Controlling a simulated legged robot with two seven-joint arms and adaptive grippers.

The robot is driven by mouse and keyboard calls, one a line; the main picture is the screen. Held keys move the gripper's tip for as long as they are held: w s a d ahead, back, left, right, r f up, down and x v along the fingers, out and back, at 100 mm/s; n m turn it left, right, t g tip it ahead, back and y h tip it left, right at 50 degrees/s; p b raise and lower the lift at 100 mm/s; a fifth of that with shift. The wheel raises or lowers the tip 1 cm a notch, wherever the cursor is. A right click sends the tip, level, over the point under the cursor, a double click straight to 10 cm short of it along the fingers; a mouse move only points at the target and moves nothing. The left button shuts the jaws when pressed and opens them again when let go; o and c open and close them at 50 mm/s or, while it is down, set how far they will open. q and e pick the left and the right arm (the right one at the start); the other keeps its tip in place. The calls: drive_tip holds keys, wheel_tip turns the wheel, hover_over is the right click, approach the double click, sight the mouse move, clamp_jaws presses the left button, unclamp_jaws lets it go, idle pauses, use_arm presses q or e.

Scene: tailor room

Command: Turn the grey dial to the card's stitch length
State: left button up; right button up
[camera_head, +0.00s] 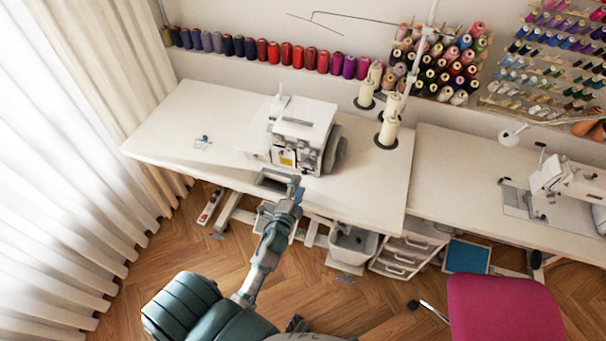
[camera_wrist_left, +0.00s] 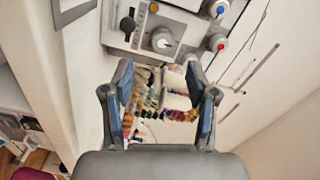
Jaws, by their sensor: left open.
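The white sewing machine (camera_head: 303,130) stands on the long white table. The grey dial (camera_wrist_left: 163,40) is a large round knob on its pale panel in the left wrist view, with a dark pointer mark. I cannot read any scale there. A small white and yellow card-like patch (camera_head: 287,158) shows on the machine's front; its text is too small to read. My left gripper (camera_head: 296,188) is just in front of the machine. In the left wrist view its fingers (camera_wrist_left: 161,88) are spread and empty, below the dial and apart from it. My right gripper is not in view.
Thread cones (camera_head: 388,132) stand right of the machine. The white table (camera_head: 200,110) is mostly clear on the left. A pink chair (camera_head: 505,307) is at lower right.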

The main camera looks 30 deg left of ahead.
use_arm(q)
drive_tip(key=shift+v, duration=1.85)
drive_tip(key=shift+f, duration=0.1)
